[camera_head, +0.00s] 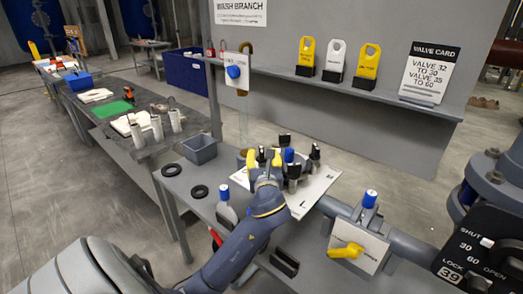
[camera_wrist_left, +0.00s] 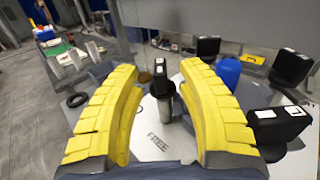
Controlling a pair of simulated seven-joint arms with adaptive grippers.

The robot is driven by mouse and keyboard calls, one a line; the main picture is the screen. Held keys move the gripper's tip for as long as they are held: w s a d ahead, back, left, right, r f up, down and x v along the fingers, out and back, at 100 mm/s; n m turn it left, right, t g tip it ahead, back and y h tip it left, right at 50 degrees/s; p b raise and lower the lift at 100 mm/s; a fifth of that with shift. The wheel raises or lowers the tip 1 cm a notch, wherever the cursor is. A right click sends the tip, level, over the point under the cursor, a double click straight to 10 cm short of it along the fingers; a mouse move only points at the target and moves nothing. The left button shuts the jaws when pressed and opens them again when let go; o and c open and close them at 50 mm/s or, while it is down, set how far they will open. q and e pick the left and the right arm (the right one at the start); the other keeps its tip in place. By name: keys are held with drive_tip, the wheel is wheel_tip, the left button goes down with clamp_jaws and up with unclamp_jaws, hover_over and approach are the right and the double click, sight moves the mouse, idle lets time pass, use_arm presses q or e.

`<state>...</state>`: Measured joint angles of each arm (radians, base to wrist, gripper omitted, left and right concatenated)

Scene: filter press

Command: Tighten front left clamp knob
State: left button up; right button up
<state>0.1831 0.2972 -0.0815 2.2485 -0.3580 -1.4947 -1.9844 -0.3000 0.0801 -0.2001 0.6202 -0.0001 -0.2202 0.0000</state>
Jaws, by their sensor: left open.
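A white plate (camera_head: 318,186) on the bench carries several black clamp knobs around a blue-capped part (camera_head: 289,155). In the left wrist view one black knob (camera_wrist_left: 160,84) with a pale mark on top stands upright between the yellow fingers of my left gripper (camera_wrist_left: 158,70). The fingers are open, with gaps on both sides of it. Other knobs stand at the back (camera_wrist_left: 208,47), right (camera_wrist_left: 287,66) and near right (camera_wrist_left: 276,126). In the head view my left gripper (camera_head: 261,158) is at the plate's left side and partly hides it. My right gripper is out of view.
A grey bin (camera_head: 200,149), black rings (camera_head: 171,170) and a blue-capped bottle (camera_head: 227,209) sit left of the plate. A yellow-handled valve (camera_head: 347,250) is at the front right. A shelf (camera_head: 340,82) with tags and a valve card (camera_head: 430,75) runs behind.

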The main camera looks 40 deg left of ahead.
use_arm(q)
drive_tip(key=shift+x, duration=2.05)
clamp_jaws()
